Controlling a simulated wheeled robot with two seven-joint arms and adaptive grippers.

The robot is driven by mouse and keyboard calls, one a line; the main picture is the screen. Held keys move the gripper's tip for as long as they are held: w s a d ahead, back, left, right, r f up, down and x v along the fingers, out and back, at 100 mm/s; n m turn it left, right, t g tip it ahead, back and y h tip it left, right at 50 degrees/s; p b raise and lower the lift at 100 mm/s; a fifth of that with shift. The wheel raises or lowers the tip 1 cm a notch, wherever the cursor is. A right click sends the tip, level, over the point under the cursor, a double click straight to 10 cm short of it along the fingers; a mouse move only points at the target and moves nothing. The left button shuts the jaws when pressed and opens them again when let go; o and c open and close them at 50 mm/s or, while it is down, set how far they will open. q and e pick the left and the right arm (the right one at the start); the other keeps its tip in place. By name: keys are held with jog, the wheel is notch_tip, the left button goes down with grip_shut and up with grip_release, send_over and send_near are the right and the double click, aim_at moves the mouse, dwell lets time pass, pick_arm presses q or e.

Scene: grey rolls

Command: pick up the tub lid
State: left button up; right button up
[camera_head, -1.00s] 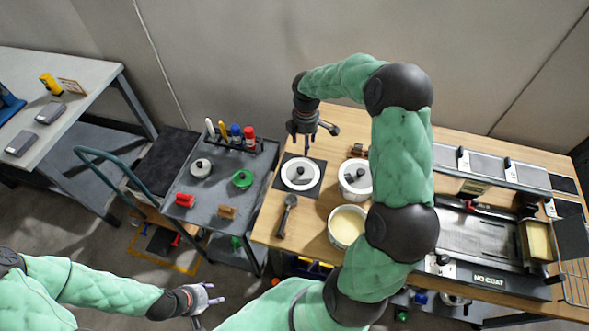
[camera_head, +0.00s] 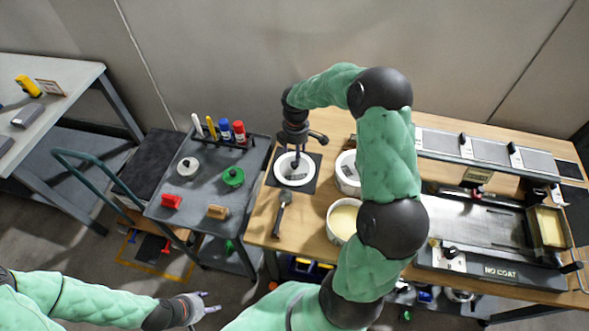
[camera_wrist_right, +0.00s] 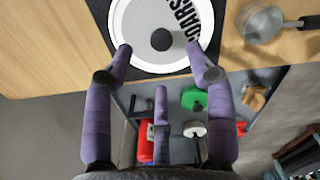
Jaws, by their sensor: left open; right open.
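The white tub lid (camera_head: 286,172) lies flat on a dark square mat (camera_head: 313,174) on the wooden table. It has a dark round knob and dark lettering, both clear in the right wrist view (camera_wrist_right: 135,25). My right gripper (camera_head: 297,155) is just over the lid, fingers pointing down. In the right wrist view its purple fingers (camera_wrist_right: 159,52) are spread, with the knob seen between and beyond the two front tips; I cannot tell whether they touch the lid. My left gripper (camera_head: 207,303) is open and empty, low in the head view, far from the lid.
A lidded white tub (camera_head: 346,184) and an open tub of pale contents (camera_head: 342,221) stand right of the lid, partly behind my right arm. A dark scoop (camera_head: 282,207) lies in front of the mat. A grey cart (camera_head: 195,214) with small items stands to the left.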

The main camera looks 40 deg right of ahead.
aim_at(295, 167)
jog(key=shift+w+a+f+b, duration=0.1)
jog(key=shift+f+b, duration=0.4)
jog(key=shift+f, duration=1.3)
jog(key=shift+a+f+b, duration=0.1)
jog(key=shift+f+b, duration=0.35)
jog(key=shift+f, duration=1.35)
grip_shut()
